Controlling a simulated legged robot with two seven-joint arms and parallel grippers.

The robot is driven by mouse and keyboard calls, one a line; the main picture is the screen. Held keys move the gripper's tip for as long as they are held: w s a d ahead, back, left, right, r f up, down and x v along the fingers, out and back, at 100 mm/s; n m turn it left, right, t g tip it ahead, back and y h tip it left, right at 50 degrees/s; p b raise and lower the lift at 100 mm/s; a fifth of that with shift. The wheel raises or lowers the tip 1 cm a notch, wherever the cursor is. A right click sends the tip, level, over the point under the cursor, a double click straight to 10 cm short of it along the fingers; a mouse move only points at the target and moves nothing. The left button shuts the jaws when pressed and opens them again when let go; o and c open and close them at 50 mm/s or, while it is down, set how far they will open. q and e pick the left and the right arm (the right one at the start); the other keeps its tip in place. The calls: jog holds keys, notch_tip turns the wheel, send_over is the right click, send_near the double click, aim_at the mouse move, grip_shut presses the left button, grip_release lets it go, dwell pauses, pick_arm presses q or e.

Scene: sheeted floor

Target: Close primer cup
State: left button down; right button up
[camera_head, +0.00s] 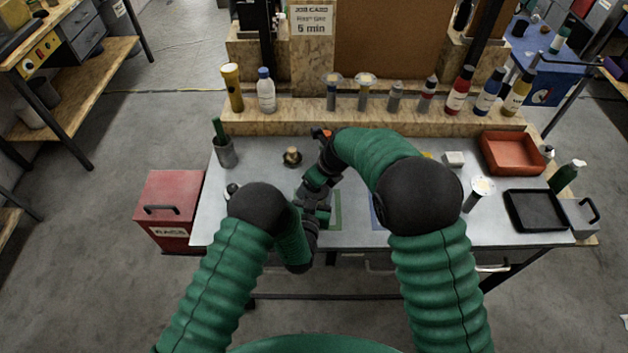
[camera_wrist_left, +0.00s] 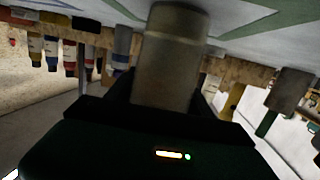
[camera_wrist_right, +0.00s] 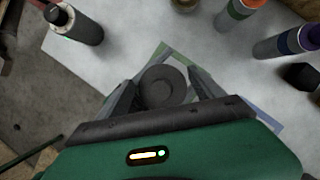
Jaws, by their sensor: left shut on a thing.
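A grey-brown cylinder, seemingly the primer cup (camera_wrist_left: 170,55), stands between the fingers of my left gripper (camera_head: 311,218) in the left wrist view. The left gripper is shut on it, low over the table. In the right wrist view a round dark grey top (camera_wrist_right: 166,88) with a ring at its centre shows from above. I cannot tell whether it is a separate lid. My right gripper (camera_wrist_right: 164,88) is open, with one finger on each side of this top. In the head view my arms hide most of the cup.
A green-edged square (camera_head: 336,212) lies under the grippers, with a blue one (camera_head: 376,218) to its right. A small brass-coloured item (camera_head: 292,156), a grey pot (camera_head: 226,152) and a red tray (camera_head: 508,153) stand on the table. Several bottles line the back ledge (camera_head: 300,112).

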pick_arm(q)
jog(key=shift+f, duration=0.1)
pick_arm(e)
jog(key=shift+o, duration=1.2)
jog(key=v, duration=1.2)
jog(key=shift+w, duration=0.15)
pick_arm(q)
jog(key=shift+c, duration=1.5)
grip_release()
